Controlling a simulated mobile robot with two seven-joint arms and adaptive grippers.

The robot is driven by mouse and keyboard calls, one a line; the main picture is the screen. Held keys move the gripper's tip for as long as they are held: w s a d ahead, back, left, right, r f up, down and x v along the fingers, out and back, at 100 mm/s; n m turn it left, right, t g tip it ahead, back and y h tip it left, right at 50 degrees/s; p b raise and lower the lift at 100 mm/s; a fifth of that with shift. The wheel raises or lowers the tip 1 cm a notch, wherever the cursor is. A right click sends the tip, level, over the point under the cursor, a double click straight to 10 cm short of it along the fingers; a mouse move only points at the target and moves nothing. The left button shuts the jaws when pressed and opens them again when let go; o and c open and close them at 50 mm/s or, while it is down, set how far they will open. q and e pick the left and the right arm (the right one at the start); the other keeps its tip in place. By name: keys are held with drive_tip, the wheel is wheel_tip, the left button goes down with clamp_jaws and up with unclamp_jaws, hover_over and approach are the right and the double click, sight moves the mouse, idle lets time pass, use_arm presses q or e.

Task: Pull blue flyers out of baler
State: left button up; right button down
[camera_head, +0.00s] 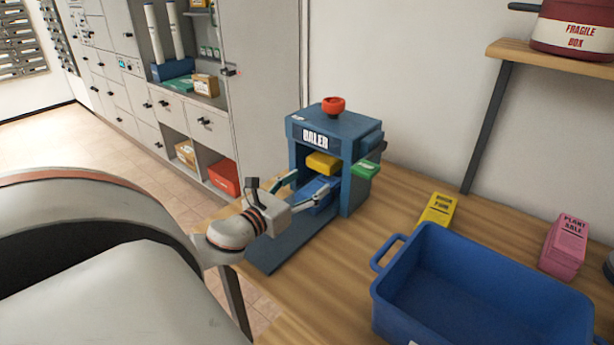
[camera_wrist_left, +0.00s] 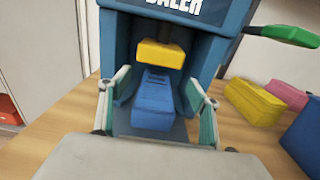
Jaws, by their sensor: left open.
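The blue baler (camera_head: 335,137) stands on the wooden table, with a red knob on top and a green handle (camera_head: 364,169) at its right side. Its yellow press block (camera_head: 322,163) is raised above a blue flyer stack (camera_wrist_left: 155,101) in the chamber. The stack also shows partly in the head view (camera_head: 318,190), behind my fingers. My left gripper (camera_head: 305,189) is at the baler's front opening. In the left wrist view its open fingers (camera_wrist_left: 157,108) stand on either side of the stack, with gaps visible. My right gripper is not in view.
An empty blue bin (camera_head: 480,290) stands at the front right of the table. A yellow stack (camera_head: 438,209) and a pink stack (camera_head: 564,244) lie behind it. A wooden shelf (camera_head: 550,56) with a red box is at upper right. Cabinets stand at the left.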

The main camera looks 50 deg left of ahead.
sight(323, 183)
use_arm(q)
wheel_tip(323, 183, down, 4)
drive_tip(key=shift+r+b, duration=0.1)
drive_tip(key=shift+b, duration=0.5)
drive_tip(key=w, duration=0.3)
drive_tip(key=w+r, duration=0.1)
drive_tip(key=w, duration=0.1)
drive_tip(key=shift+w+a, duration=0.2)
drive_tip(key=shift+a, duration=0.1)
drive_tip(key=shift+w+a, duration=0.1)
drive_tip(key=shift+w, duration=1)
drive_tip(key=c, duration=1.5)
drive_tip(key=shift+f, duration=0.1)
